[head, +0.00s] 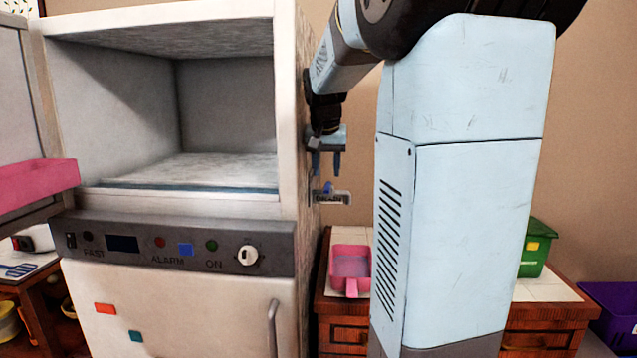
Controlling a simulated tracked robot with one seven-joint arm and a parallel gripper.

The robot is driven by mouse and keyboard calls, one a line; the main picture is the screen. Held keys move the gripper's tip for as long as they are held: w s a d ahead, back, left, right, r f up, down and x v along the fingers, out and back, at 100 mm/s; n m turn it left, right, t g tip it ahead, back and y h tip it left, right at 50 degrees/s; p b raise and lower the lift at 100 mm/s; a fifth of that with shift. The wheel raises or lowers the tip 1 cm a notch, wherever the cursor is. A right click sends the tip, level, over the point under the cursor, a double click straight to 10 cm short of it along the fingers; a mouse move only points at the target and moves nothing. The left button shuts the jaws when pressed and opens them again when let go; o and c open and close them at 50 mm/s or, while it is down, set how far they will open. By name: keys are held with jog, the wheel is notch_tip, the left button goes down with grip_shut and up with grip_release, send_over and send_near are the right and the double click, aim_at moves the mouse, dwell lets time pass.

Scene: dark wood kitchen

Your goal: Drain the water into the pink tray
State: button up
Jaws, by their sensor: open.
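A pink tray (337,283) with a stubby front handle stands on the tiled counter to the right of the white freezer. A small drain fitting (342,198) with a blue knob (328,187) and a label that seems to read "DRAIN" sticks out from the freezer's right side, above and slightly left of the tray. My gripper (326,165) points down just above the blue knob. Its two fingers are apart with nothing between them. Contact with the knob cannot be made out. No flowing water shows.
The freezer's upper compartment (190,168) is open and empty. A pink bin (38,185) is on its open door at left. A green box (536,248) stands on the counter, partly behind my column. A purple bin (610,305) is at far right.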

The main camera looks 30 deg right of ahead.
aim_at(327, 188)
jog(key=shift+x, duration=2.45)
jog(key=shift+s+a, duration=0.1)
jog(key=shift+c, duration=0.2)
grip_shut()
